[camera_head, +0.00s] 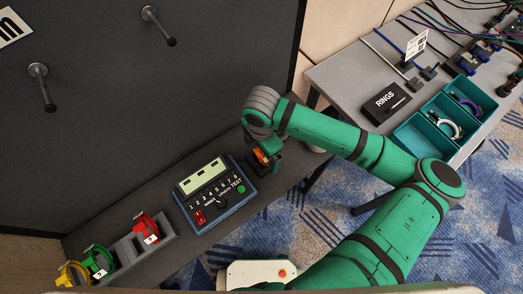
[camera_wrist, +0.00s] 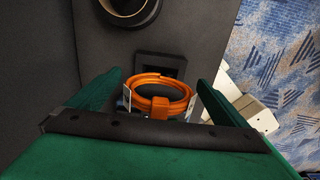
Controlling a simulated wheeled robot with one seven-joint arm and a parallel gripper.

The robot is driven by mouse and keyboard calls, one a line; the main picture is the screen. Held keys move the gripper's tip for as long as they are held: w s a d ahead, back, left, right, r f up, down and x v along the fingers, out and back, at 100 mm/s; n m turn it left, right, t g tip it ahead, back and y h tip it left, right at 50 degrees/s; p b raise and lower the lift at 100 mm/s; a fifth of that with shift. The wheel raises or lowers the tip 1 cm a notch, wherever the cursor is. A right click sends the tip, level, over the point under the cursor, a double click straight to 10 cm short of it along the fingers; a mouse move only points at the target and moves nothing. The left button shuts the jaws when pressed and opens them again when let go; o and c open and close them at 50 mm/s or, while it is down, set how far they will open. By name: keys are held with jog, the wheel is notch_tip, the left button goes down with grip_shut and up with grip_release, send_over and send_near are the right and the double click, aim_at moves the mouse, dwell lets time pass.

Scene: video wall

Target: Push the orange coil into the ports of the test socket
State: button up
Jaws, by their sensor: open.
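The orange coil (camera_head: 262,155) shows partly behind my gripper in the head view. In the wrist view the orange coil (camera_wrist: 159,110) is a ring with a square orange block at its near side. My gripper (camera_wrist: 160,80) is open, with one green finger on each side of the coil. A dark square block with a recess (camera_wrist: 150,58), which looks like the test socket, lies just beyond the coil. The coil hides its near part, so I cannot tell whether the coil sits in its ports. In the head view my gripper (camera_head: 261,160) is low over the shelf, right of the tester.
The tester box (camera_head: 214,190) with display and numbers stands on the dark shelf. Left of it, a grey rack (camera_head: 135,247) bears red, green and yellow coils. A dark panel with pegs rises behind. A grey table (camera_head: 345,72) with teal bins (camera_head: 420,132) stands right.

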notch_tip(320, 180, up, 10)
jog(key=shift+r, duration=0.2)
dwell(0.8)
